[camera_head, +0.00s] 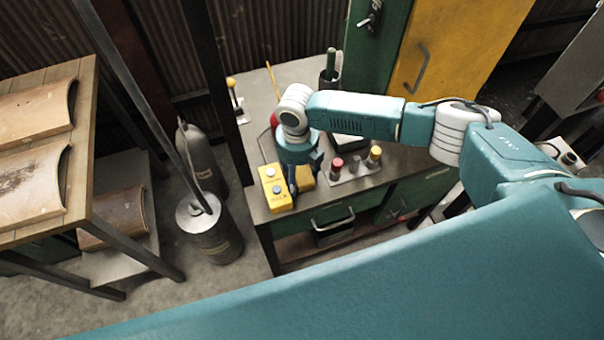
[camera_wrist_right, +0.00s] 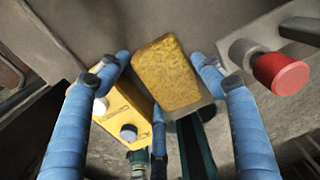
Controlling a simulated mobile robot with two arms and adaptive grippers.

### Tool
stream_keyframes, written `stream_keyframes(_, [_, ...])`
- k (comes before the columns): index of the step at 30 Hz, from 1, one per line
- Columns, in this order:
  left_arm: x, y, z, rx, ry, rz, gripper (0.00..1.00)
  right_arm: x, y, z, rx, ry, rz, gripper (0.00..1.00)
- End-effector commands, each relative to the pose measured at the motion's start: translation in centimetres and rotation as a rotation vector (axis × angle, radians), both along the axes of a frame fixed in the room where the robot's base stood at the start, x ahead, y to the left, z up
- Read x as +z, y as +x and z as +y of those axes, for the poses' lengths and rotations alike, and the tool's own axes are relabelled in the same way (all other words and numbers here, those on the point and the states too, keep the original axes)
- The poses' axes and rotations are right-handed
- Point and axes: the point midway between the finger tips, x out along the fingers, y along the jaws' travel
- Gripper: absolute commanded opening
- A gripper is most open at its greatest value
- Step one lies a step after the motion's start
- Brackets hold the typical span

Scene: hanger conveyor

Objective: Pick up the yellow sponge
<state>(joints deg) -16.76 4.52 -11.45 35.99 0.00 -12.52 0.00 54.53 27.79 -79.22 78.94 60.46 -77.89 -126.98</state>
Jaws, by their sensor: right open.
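The yellow sponge (camera_wrist_right: 168,75) is a rough rectangular block seen between the fingers of my right gripper (camera_wrist_right: 161,62) in the right wrist view. In the head view the sponge (camera_head: 306,180) shows partly behind the gripper, near the left front part of the workbench top. My right gripper (camera_head: 305,175) points down over it, open, one finger to each side. The left finger is between the sponge and a yellow button box. I cannot tell whether either finger touches the sponge. My left gripper is out of view.
The yellow button box (camera_head: 275,189) stands close to the sponge's left. A metal panel with a red button (camera_head: 337,164) and a yellow-orange knob (camera_head: 375,152) is to the right. The workbench (camera_head: 258,216) ends close by at the front. A grey canister (camera_head: 211,240) stands on the floor.

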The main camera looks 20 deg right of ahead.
Motion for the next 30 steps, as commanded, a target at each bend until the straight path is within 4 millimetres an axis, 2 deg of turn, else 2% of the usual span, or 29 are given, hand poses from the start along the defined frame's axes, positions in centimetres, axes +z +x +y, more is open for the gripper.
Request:
stream_keyframes(3, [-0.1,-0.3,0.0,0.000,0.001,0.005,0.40,0.0,0.0,0.0,0.000,0.000,0.000,0.66])
stream_keyframes(6, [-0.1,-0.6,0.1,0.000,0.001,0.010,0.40,0.0,0.0,0.0,0.000,0.000,0.000,0.46])
stream_keyframes(7, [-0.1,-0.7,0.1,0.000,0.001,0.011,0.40,0.0,0.0,0.0,0.000,0.000,0.000,0.43])
stream_keyframes(22, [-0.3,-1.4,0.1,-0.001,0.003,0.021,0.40,0.6,0.1,0.0,0.000,0.001,-0.001,0.42])
stream_keyframes(26, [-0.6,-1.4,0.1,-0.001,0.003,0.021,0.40,2.0,0.2,0.0,-0.001,0.001,-0.003,0.42])
stream_keyframes(30, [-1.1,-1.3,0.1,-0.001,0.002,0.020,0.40,4.5,0.2,0.0,0.001,0.002,-0.004,0.42])
